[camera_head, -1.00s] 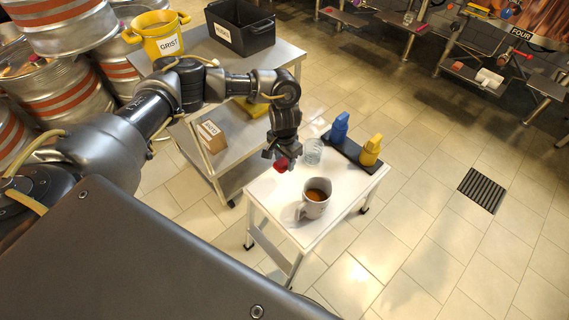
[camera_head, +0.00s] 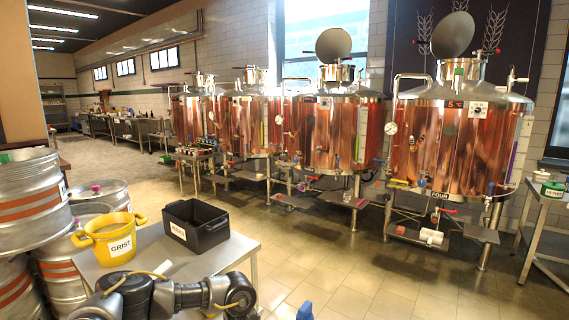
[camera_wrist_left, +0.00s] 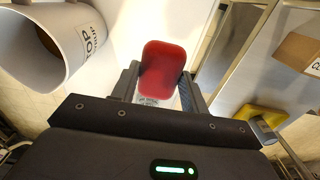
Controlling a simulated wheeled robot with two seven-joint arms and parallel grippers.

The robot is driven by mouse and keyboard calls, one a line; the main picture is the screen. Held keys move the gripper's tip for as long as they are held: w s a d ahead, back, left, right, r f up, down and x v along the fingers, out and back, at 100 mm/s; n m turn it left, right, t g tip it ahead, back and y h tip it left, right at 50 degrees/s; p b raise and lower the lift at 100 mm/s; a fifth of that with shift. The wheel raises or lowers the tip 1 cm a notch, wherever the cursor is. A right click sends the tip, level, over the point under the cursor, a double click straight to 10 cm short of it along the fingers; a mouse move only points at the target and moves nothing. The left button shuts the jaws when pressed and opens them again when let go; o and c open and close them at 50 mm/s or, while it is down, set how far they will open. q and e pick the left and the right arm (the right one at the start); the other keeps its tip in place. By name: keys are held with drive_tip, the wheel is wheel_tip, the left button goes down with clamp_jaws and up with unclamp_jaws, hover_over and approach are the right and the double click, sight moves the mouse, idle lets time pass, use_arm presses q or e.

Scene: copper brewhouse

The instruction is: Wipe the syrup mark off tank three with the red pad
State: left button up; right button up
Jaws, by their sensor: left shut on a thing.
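My left gripper (camera_wrist_left: 162,90) is shut on the red pad (camera_wrist_left: 163,68) in the left wrist view. The pad is a rounded red block held between the two fingers, above a white surface. In the head view only part of my left arm shows at the bottom, and its gripper is out of frame. The copper tank left of the one marked FOUR, which I take as tank three (camera_head: 335,130), stands in the back middle. Small dark spots show on its front, but I cannot tell whether one is syrup. My right gripper is in neither view.
A yellow GRIST bucket (camera_head: 108,240) and black bin (camera_head: 195,226) stand on a cart. Clear floor (camera_head: 330,285) lies before the tanks.

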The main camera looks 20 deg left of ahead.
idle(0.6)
